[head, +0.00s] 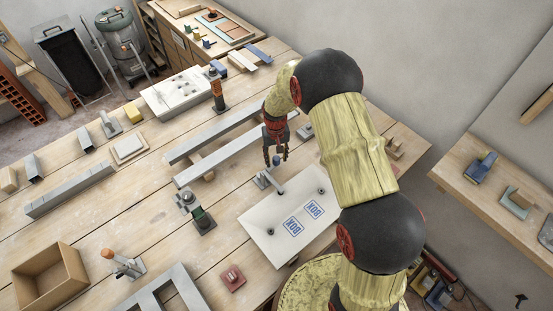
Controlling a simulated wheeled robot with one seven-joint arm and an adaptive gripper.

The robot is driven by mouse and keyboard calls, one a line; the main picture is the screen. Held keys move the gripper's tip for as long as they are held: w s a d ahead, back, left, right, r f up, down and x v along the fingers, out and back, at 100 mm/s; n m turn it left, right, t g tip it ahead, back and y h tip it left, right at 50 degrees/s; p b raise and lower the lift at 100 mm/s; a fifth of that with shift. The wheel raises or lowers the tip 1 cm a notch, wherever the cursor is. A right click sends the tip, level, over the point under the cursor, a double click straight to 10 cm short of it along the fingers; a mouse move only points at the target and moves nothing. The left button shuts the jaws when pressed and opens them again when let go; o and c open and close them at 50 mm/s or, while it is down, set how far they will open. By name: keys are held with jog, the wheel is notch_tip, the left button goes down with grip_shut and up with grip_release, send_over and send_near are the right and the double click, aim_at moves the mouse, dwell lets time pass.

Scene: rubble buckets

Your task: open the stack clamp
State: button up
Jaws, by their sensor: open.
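A small grey metal clamp (264,180) sits at the upper left edge of a white board (262,223) with blue printed labels. Its bar lies low over that edge; whether it presses on the board is too small to tell. My gripper (276,157) points down just above and beyond this clamp, fingers apart and empty, not visibly touching it. Other clamp-like fixtures are an orange-handled one (217,95) by a pale slab, a grey-green one (200,217), and an orange-handled one (124,264) at the front. No label shows which is the stack clamp.
Two long grey bars (222,137) lie left of my gripper. An open cardboard box (50,275), a grey frame (165,293) and a small red block (232,279) are nearer the front. A pale slab (178,91) lies further back. Bare wood shows between them.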

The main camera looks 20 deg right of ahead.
jog(key=shift+f, duration=0.5)
grip_shut()
dwell(0.7)
